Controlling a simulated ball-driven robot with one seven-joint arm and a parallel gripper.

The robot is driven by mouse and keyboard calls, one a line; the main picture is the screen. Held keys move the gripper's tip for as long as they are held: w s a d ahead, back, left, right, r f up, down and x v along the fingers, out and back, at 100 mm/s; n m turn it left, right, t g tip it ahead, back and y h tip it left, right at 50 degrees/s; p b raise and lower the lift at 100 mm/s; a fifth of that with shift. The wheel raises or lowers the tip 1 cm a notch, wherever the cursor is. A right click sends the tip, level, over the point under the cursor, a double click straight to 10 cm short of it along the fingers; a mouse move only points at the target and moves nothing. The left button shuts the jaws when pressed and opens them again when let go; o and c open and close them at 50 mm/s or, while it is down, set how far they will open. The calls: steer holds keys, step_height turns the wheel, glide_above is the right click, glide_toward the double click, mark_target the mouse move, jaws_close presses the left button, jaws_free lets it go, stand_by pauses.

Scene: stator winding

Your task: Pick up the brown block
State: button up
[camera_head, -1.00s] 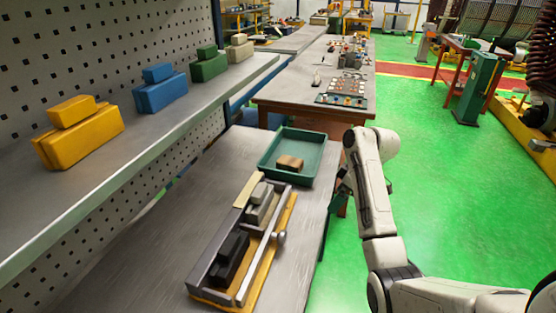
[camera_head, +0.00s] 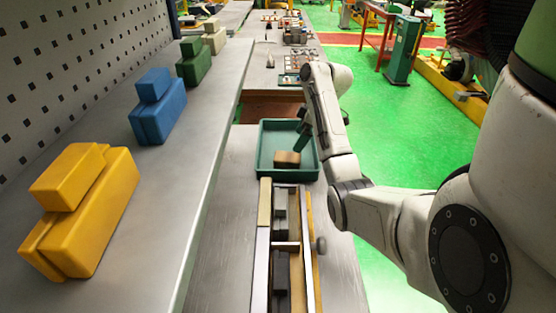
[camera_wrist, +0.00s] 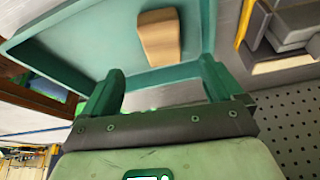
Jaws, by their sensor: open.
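The brown block (camera_head: 287,159) lies in the green tray (camera_head: 265,165) on the metal table, toward the tray's near right part. It also shows in the wrist view (camera_wrist: 160,37), lying on the tray floor beyond my fingers. My gripper (camera_wrist: 158,82) has its two green fingers spread apart with nothing between them. In the head view my gripper (camera_head: 301,136) is over the tray, above and close to the block. Its fingertips are small there, and I cannot tell the exact height.
A fixture with dark and grey blocks (camera_head: 281,270) stands just in front of the tray. A shelf on the left holds yellow (camera_head: 85,210), blue (camera_head: 157,105), green (camera_head: 194,61) and beige (camera_head: 214,37) blocks. The table is bare left of the fixture.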

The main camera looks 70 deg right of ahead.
mark_target(288, 156)
steer(key=shift+b+x, duration=0.3)
steer(key=shift+x, duration=0.8)
steer(key=x, duration=0.3)
steer(key=p+x, duration=0.1)
steer(key=x, duration=0.3)
steer(key=shift+w+a+p, duration=0.2)
steer(key=shift+w+p, duration=0.05)
steer(key=shift+p, duration=0.05)
steer(key=shift+f, duration=0.2)
steer(key=shift+f, duration=0.25)
steer(key=shift+c, duration=0.3)
steer(key=c, duration=1.1)
steer(key=shift+r, duration=0.15)
